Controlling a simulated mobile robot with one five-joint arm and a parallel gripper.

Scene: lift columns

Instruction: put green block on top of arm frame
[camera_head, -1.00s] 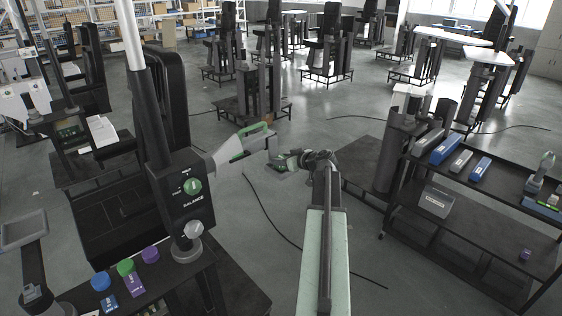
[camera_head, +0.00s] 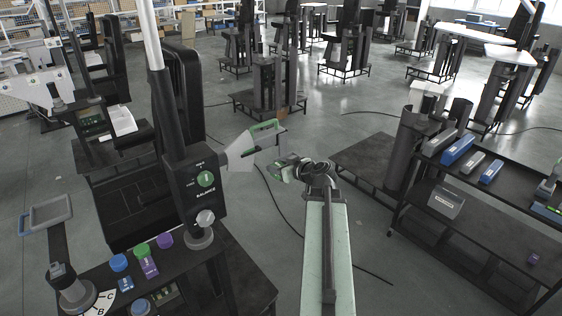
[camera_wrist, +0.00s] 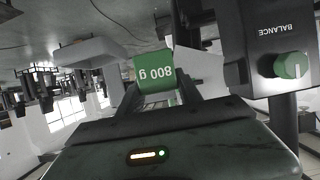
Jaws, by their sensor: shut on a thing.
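The green block, labelled 800 g, is held at the fingertips of my gripper (camera_wrist: 165,98) and shows upside down in the wrist view (camera_wrist: 153,70). In the head view my gripper (camera_head: 284,168) is shut on the block (camera_head: 290,160), which is small and partly hidden there. The arm frame is a pale bracket with a green upper edge (camera_head: 246,145), reaching right from the black balance column (camera_head: 196,195). My gripper is just right of and below the frame's outer end in the head view. In the wrist view a pale part, likely the frame (camera_wrist: 200,68), appears right beside the block.
The column has a green BALANCE knob (camera_head: 205,180). A black table (camera_head: 225,260) at lower left carries blue, green and purple pieces. A black shelf cart (camera_head: 470,190) with several blue and grey items stands right. Open floor lies between.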

